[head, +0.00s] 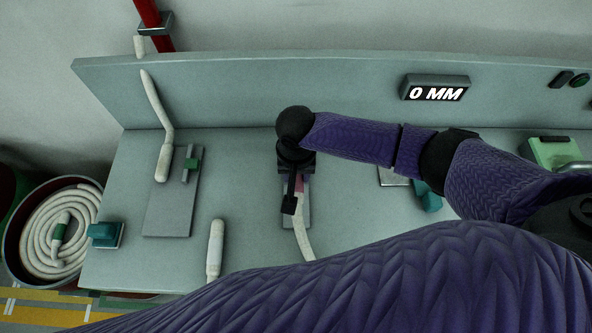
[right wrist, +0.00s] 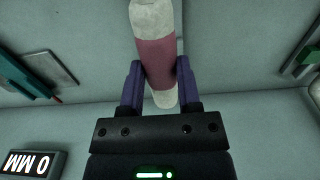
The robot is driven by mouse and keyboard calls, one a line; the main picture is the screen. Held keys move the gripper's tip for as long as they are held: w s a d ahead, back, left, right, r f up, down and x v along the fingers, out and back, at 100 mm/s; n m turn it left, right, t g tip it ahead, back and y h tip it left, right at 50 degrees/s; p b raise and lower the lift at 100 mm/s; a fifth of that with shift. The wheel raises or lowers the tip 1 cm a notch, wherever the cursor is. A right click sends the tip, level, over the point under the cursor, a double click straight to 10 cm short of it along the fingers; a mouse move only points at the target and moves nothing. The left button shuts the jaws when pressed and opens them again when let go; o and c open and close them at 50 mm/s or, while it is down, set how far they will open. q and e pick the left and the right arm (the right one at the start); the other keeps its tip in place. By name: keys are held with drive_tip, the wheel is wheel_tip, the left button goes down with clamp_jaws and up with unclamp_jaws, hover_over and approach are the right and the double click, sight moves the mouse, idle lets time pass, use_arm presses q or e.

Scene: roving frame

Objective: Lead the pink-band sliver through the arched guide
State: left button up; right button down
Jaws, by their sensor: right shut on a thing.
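The pink-band sliver is a white soft rope end with a pink band (right wrist: 157,62), large in the right wrist view. My right gripper (right wrist: 157,78) is shut on it at the band, with a short white tip beyond the fingers. In the head view my right gripper (head: 290,200) is over a narrow grey plate; the sliver's white length (head: 303,238) runs from beneath it toward the front, then behind my purple arm. The gripper hides most of the band and plate. I cannot make out the arched guide clearly. My left gripper is not in view.
A grey plate (head: 168,215) with a green-marked post stands left, beside a white sliver (head: 157,115). Another white piece (head: 215,245) lies at front. A coil fills a can (head: 12,250) at far left. A teal block (head: 103,233) sits at the bench edge. The display (head: 436,88) reads 0 MM.

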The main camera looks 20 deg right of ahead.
drive_tip(key=shift+f+b, duration=1.3)
drive_tip(key=shift+f, duration=1.1)
drive_tip(key=shift+r+p, duration=0.1)
drive_tip(key=shift+p, duration=0.3)
drive_tip(key=shift+f+b, duration=0.8)
drive_tip(key=shift+f, duration=0.4)
drive_tip(key=shift+r, duration=0.1)
